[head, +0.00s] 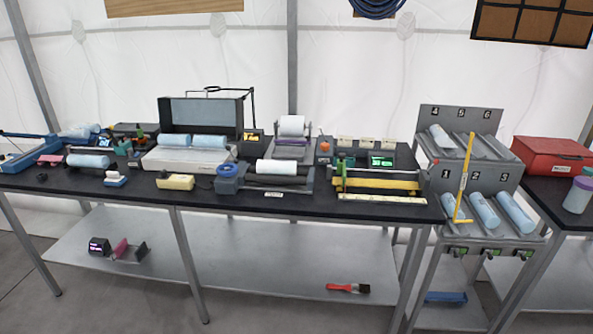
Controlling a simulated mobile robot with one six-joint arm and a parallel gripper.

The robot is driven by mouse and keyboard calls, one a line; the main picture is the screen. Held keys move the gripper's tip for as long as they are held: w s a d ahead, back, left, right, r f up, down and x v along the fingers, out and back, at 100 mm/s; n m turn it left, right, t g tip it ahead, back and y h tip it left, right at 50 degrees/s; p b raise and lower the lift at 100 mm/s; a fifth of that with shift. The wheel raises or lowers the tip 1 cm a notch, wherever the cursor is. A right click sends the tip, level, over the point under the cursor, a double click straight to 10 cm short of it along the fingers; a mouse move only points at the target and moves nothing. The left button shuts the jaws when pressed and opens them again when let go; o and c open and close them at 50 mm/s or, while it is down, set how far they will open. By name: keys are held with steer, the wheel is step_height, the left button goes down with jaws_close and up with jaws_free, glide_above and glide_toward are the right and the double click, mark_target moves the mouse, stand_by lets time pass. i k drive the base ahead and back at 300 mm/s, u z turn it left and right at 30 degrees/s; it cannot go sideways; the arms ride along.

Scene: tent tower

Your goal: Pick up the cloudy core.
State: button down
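Several pale blue cylindrical cores are in view; I cannot tell for sure which is the cloudy one. A whiter core (276,167) lies on a dark cradle at the middle of the bench, and a white cylinder (292,125) sits on a device behind it. Two blue cores (175,141) lie on a white light box (188,160). Another core (88,160) lies at the left. The numbered grey rack (445,112) at the right holds a core (441,137) under label 4 and several in its lower row (483,210). My gripper is not in view.
The black bench (130,193) is crowded with devices. A yellow L-shaped bar (463,190) stands against the rack front. A red case (552,157) and a jar (579,194) are on the right table. A brush (348,288) lies on the lower shelf, which is mostly clear.

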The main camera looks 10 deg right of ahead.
mark_target(277, 167)
steer(key=k, duration=0.55)
steer(key=i, duration=0.9)
steer(key=z, duration=0.95)
